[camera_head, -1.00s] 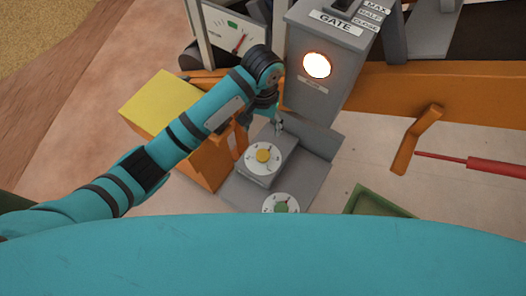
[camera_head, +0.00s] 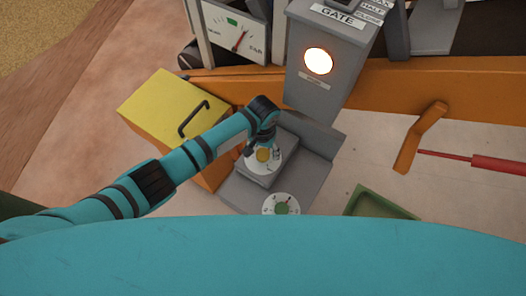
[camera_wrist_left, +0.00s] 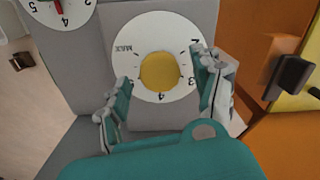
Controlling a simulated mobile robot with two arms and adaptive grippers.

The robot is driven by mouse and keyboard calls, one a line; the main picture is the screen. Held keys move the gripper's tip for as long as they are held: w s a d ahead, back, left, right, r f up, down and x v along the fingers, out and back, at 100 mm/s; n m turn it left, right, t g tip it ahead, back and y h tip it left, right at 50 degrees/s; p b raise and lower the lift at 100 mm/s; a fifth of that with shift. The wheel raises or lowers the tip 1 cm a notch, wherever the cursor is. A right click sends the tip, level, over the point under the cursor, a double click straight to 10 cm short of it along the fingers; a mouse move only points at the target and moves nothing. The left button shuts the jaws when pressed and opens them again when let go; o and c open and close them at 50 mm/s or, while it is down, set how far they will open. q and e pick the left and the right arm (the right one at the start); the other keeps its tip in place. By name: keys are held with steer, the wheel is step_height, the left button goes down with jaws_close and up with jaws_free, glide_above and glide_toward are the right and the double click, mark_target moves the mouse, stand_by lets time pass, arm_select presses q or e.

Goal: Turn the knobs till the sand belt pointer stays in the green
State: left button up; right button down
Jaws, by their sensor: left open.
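The gauge (camera_head: 228,38) stands at the top of the head view, with a green zone at the upper middle of its face. Its red pointer leans right, toward FAR and outside the green. The yellow knob (camera_head: 263,155) sits on a white numbered dial on a grey box. The green knob (camera_head: 281,209) sits on a second dial nearer me. My left gripper (camera_head: 268,150) is over the yellow knob. In the left wrist view its open fingers (camera_wrist_left: 165,92) appear on either side of the yellow knob (camera_wrist_left: 160,71); contact cannot be told. My right gripper is out of view.
A grey GATE box (camera_head: 322,65) with a lit lamp rises behind the knobs. A yellow-lidded orange box (camera_head: 160,105) with a black handle stands left. An orange lever (camera_head: 420,135) and a green tray (camera_head: 380,205) are on the right.

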arm_select(q)
steer(key=shift+f, duration=0.4)
steer(key=shift+c, duration=0.2)
steer(key=c, duration=1.1)
steer(key=shift+c, duration=0.2)
